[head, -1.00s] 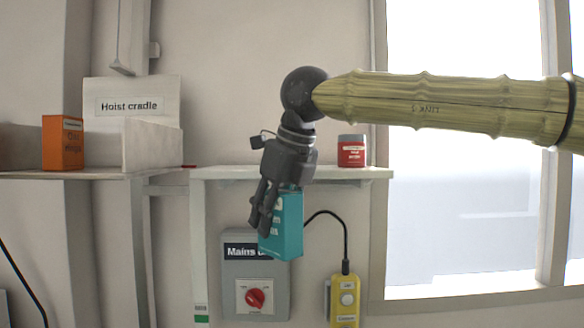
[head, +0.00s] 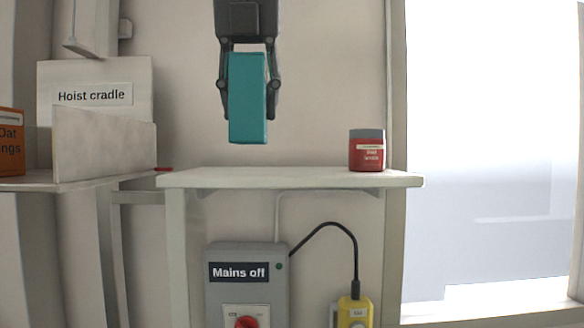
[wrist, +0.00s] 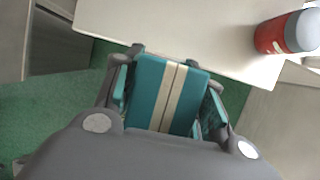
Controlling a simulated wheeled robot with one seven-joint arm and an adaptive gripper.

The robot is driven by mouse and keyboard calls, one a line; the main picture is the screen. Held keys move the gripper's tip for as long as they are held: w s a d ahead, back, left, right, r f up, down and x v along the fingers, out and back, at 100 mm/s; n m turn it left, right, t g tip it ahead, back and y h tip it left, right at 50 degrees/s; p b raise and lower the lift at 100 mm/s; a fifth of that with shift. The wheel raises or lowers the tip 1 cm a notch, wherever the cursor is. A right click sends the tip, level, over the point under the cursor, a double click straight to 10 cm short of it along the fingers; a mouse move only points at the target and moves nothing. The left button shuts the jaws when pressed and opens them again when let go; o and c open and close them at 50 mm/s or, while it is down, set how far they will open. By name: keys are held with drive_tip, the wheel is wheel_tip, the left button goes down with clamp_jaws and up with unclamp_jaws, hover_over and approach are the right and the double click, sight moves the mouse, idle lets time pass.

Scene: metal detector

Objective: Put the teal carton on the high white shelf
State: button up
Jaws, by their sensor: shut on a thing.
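The teal carton (head: 248,98) is held upright between the fingers of my gripper (head: 248,88). In the head view its lower end is above the level of the white shelf (head: 290,177), with a gap of wall visible between them. In the wrist view the carton's top (wrist: 168,95), with a pale tape stripe, sits between my fingers (wrist: 170,85). There the shelf's edge (wrist: 200,50) lies just beyond the carton, and green floor shows around the carton's near sides.
A red jar with a grey lid (head: 367,150) stands at the shelf's right end. It also shows in the wrist view (wrist: 280,34). The shelf's left and middle are clear. A hoist cradle ledge (head: 75,184) with an orange carton (head: 10,140) is at the left. A mains box (head: 247,285) hangs below.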

drive_tip(key=shift+w+r, duration=0.25)
drive_tip(key=shift+w, duration=0.05)
drive_tip(key=shift+w+d+f+p, duration=0.7)
drive_tip(key=shift+w+p, duration=0.95)
drive_tip(key=shift+w, duration=0.8)
drive_tip(key=shift+w+d+f+p, duration=0.75)
drive_tip(key=shift+w+p, duration=0.9)
drive_tip(key=shift+w, duration=0.8)
drive_tip(key=shift+w+d+f+p, duration=0.5)
drive_tip(key=shift+w+f+p, duration=0.35)
drive_tip(key=shift+w+p, duration=1.2)
drive_tip(key=shift+w+f+b, duration=0.25)
drive_tip(key=shift+w+b, duration=0.1)
drive_tip(key=shift+b, duration=0.05)
drive_tip(key=shift+f, duration=0.2)
drive_tip(key=o, duration=1.1)
drive_tip(key=shift+a, duration=0.1)
drive_tip(key=b+v, duration=0.4)
drive_tip(key=v, duration=0.8)
drive_tip(key=shift+r, duration=0.2)
